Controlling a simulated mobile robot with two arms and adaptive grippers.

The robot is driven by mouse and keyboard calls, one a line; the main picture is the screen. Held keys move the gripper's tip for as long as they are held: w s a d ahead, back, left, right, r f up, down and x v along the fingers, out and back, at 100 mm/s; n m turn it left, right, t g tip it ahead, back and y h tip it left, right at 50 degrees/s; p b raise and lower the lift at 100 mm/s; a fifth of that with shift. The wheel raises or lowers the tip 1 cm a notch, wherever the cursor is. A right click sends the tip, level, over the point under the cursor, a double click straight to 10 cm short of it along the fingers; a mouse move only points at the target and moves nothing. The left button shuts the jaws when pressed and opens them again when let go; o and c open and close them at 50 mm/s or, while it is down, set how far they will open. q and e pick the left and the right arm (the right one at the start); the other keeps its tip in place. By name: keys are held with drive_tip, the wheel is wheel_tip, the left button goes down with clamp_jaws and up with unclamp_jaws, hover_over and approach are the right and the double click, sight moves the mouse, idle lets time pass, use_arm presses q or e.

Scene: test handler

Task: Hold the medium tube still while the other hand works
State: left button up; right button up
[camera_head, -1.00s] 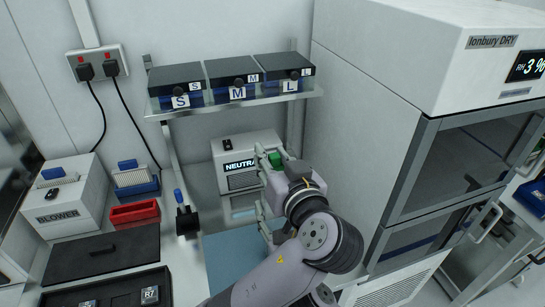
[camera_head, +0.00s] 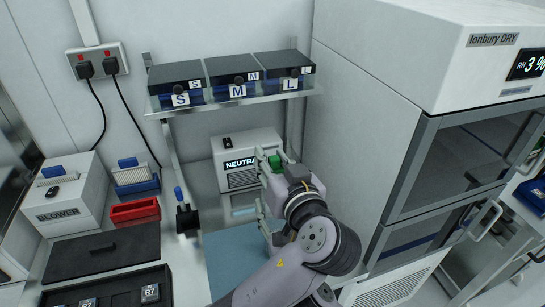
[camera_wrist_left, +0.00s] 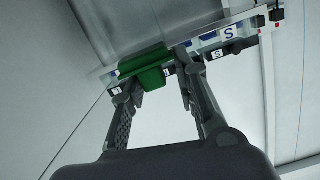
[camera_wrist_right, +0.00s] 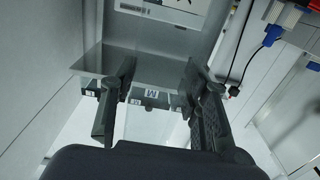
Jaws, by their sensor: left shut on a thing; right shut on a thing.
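My left gripper (camera_head: 266,160), the higher one, is shut in front of the white NEUTRA-labelled unit. A green block (camera_head: 277,160) is at its fingers. My right gripper (camera_head: 262,213) is lower, over the blue mat, largely hidden behind my left arm. In the right wrist view its fingers (camera_wrist_right: 155,95) are a little apart, with a pale, see-through strip between them. I take this as the medium tube, but its outline is hard to tell.
A shelf (camera_head: 225,109) above holds boxes labelled S, M and L. The NEUTRA unit (camera_head: 230,148) stands behind my grippers, and the Ionbury DRY cabinet (camera_head: 365,110) to the right. At left are the BLOWER box (camera_head: 70,215), a red tray (camera_head: 135,212) and dark trays.

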use_arm(q)
drive_tip(key=shift+f, duration=0.7)
drive_tip(key=o, duration=0.8)
